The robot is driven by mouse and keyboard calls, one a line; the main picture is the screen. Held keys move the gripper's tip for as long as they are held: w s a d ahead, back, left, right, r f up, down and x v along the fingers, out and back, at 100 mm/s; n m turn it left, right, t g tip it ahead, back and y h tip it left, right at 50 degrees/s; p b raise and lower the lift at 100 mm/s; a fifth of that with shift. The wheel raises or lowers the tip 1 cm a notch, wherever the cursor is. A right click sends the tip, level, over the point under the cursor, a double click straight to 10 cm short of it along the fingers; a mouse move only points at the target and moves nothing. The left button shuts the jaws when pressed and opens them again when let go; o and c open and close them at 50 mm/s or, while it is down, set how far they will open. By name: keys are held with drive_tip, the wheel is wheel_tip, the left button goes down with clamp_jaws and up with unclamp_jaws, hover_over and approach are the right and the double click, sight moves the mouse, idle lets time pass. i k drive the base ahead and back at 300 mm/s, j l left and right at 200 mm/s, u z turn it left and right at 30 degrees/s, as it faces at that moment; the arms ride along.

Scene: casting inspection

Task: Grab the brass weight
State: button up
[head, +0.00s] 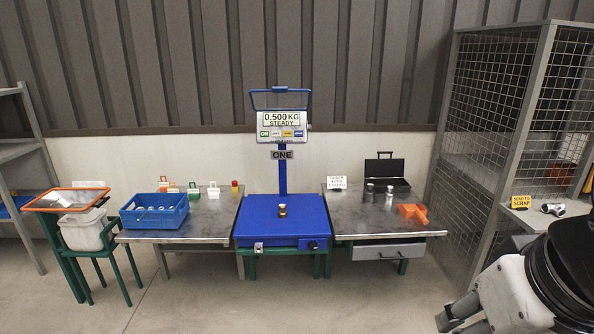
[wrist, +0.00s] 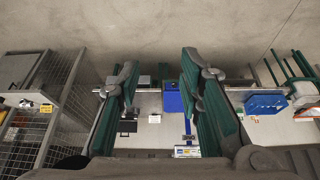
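The brass weight (head: 282,210) is a small upright gold-coloured piece. It stands near the middle of the blue scale platform (head: 260,229) in the head view. The scale display (head: 282,119) reads 0.500 KG, STEADY. In the wrist view the scene appears upside down, with the blue platform (wrist: 173,102) small and far off; I cannot make out the weight there. My gripper (wrist: 158,70) is open, its two green-padded fingers wide apart with nothing between them. It is well away from the weight. My arm shows at the lower right of the head view.
The left table holds a blue crate (head: 155,211) and small coloured pieces. The right table holds metal weights, a black case (head: 386,178) and orange blocks (head: 412,212). A wire cage (head: 484,95) stands at right. Floor in front of the scale is clear.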

sight(281, 214)
drive_tip(key=i+u, duration=0.15)
drive_tip(key=i, duration=0.3)
drive_tip(key=i+l+u, duration=0.1)
drive_tip(key=i, duration=0.35)
drive_tip(key=i+l+u, duration=0.15)
drive_tip(key=i, duration=0.35)
drive_tip(key=i+l+u, duration=0.1)
drive_tip(key=i, duration=0.35)
drive_tip(key=i+l+u, duration=0.7)
drive_tip(key=i+l, duration=0.05)
drive_tip(key=i, duration=0.05)
